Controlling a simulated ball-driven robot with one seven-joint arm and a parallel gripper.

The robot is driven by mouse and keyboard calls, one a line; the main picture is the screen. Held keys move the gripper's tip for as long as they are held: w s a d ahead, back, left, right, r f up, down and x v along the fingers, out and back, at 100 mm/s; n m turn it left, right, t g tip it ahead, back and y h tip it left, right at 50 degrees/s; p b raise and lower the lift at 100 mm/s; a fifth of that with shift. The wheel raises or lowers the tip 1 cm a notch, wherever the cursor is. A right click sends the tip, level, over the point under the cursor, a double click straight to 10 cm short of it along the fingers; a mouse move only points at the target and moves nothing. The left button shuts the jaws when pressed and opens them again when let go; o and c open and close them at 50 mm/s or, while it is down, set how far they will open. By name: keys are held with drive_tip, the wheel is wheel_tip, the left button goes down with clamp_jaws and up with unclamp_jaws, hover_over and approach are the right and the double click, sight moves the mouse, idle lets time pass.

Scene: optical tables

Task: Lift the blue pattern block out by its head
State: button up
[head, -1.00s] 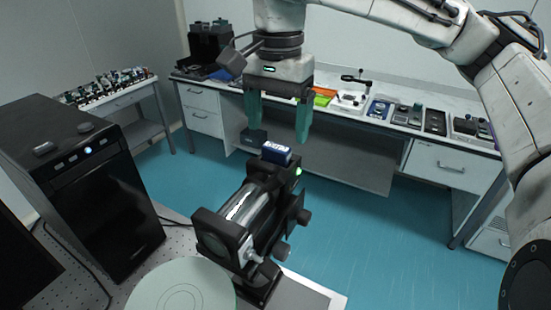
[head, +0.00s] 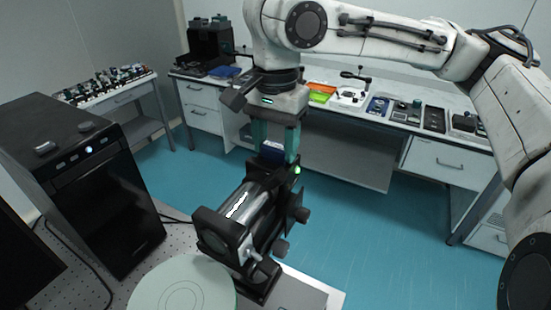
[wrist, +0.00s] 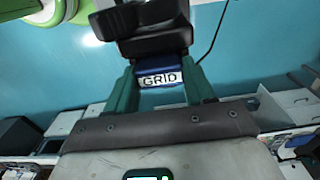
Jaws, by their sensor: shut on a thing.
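The blue pattern block (head: 272,152) stands in the far end of the black optical device (head: 245,228), with its blue head showing above it.
A black box-shaped unit (head: 90,185) stands left of the device on the perforated table. A pale round disc (head: 182,288) is in front. Two more benches with small parts stand behind, across a clear blue floor (head: 345,228).

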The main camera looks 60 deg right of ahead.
drive_tip(key=c, duration=0.5)
drive_tip(key=shift+o, duration=0.2)
